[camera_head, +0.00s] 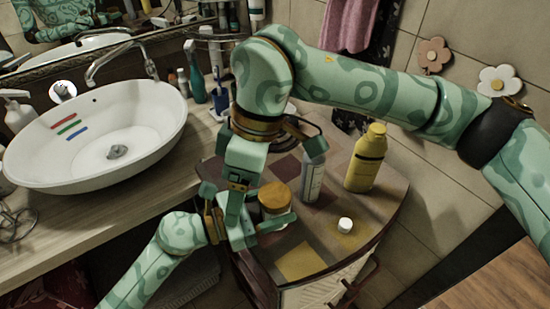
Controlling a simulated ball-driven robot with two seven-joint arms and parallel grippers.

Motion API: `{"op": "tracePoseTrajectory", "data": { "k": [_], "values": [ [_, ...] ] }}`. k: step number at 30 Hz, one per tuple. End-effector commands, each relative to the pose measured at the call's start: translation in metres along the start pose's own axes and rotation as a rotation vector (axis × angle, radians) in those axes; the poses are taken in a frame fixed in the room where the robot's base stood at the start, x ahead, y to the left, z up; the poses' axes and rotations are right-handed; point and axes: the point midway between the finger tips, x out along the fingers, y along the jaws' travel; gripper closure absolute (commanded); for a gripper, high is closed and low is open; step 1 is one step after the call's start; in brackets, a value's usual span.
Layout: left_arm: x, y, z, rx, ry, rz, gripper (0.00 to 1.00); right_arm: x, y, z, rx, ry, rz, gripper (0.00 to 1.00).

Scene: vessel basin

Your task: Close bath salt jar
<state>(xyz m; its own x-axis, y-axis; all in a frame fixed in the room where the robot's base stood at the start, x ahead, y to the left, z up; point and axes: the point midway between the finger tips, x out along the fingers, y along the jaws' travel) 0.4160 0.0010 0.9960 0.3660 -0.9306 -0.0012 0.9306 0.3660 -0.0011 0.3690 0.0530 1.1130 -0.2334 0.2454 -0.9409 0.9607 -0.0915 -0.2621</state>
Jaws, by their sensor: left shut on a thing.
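The bath salt jar (274,211) stands on the small rounded cabinet (385,208), with an orange-brown lid (275,192) at its top. I cannot tell whether the lid is fully seated. My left gripper (268,222) comes in from the lower left and is shut on the jar, one finger showing along its front side. My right gripper (240,185) reaches down from above, just left of the jar, and overlaps my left gripper in the picture. Its fingertips are partly hidden, so its opening is unclear.
A yellow bottle (367,158) and a pale bottle (311,180) stand behind the jar. A small white-capped item (345,225) and a yellow square (301,262) are at the front right. The basin (150,112) is on the left counter.

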Motion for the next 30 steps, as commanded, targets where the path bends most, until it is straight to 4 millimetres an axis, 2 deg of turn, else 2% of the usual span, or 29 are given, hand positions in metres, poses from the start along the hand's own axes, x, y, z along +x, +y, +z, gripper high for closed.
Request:
{"op": "tracePoseTrajectory", "data": {
  "k": [3, 5, 9, 12, 14, 17, 20, 22, 26, 30],
  "values": [
    [0.000, 0.000, -0.001, 0.000, 0.001, 0.000, 1.00, -0.007, -0.037, -0.030, -0.311, 0.168, -0.159, 0.26],
    [0.000, 0.000, -0.001, 0.000, 0.001, 0.000, 1.00, -0.014, -0.056, -0.045, -0.441, 0.278, -0.226, 0.26],
    [0.000, 0.000, 0.000, 0.000, 0.001, 0.000, 1.00, -0.042, -0.091, -0.084, -0.662, 0.584, -0.311, 0.26],
    [0.000, 0.000, 0.000, 0.000, 0.001, 0.001, 1.00, -0.068, -0.104, -0.113, -0.741, 0.814, -0.298, 0.26],
    [0.000, 0.000, 0.000, 0.000, 0.001, 0.001, 1.00, -0.085, -0.106, -0.130, -0.760, 0.944, -0.257, 0.26],
    [0.000, 0.000, 0.000, 0.000, 0.001, 0.000, 1.00, -0.110, -0.097, -0.156, -0.744, 1.126, -0.140, 0.26],
    [0.000, 0.000, 0.000, 0.000, 0.001, 0.001, 1.00, -0.130, -0.074, -0.176, -0.685, 1.242, 0.027, 0.26],
    [0.000, 0.000, 0.000, 0.000, 0.001, 0.001, 1.00, -0.140, -0.052, -0.186, -0.628, 1.273, 0.163, 0.26],
    [0.000, 0.000, 0.000, 0.000, 0.001, 0.000, 1.00, -0.142, -0.003, -0.191, -0.513, 1.208, 0.418, 0.26],
    [0.000, 0.000, 0.000, 0.000, 0.001, 0.001, 1.00, -0.126, 0.049, -0.174, -0.417, 0.979, 0.633, 0.26]
  ]
}}
